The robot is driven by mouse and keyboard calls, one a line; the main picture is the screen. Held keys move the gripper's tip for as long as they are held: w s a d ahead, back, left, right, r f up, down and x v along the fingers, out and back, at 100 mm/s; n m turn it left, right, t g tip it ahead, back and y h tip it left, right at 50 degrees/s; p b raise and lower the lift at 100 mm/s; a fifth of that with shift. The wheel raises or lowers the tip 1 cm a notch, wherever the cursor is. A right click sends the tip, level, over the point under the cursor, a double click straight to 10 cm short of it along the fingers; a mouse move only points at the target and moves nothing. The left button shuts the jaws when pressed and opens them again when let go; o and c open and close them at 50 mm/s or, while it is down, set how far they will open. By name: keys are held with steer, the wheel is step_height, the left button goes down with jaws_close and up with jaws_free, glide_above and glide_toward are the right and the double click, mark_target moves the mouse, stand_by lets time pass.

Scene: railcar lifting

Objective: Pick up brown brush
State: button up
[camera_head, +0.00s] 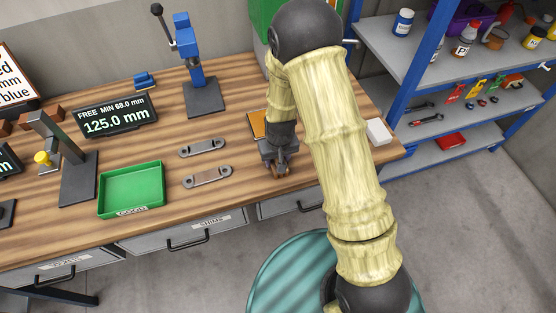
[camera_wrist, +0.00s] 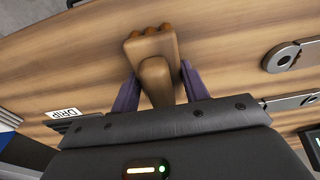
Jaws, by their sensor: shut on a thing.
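The brown brush (camera_wrist: 152,48) is between the two purple-grey fingers of my gripper (camera_wrist: 159,80) in the wrist view. Its wider end points away from the palm, and the fingers close on its narrower part. In the head view my gripper (camera_head: 279,170) is low over the front right part of the wooden bench, and only a small brown bit of the brush (camera_head: 280,173) shows beneath it. I cannot tell whether the brush touches the bench.
Two grey link plates (camera_head: 207,177) lie left of my gripper, beside a green tray (camera_head: 131,190). An orange pad (camera_head: 257,122) lies behind it. A white block (camera_head: 379,132) is at the bench's right end. A blue-framed shelf (camera_head: 455,75) stands to the right.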

steer(key=shift+r, duration=0.1)
step_height(320, 180, up, 10)
steer(key=shift+f+b, duration=0.1)
steer(key=shift+b, duration=0.85)
steer(key=o, duration=0.6)
steer(key=c, duration=0.3)
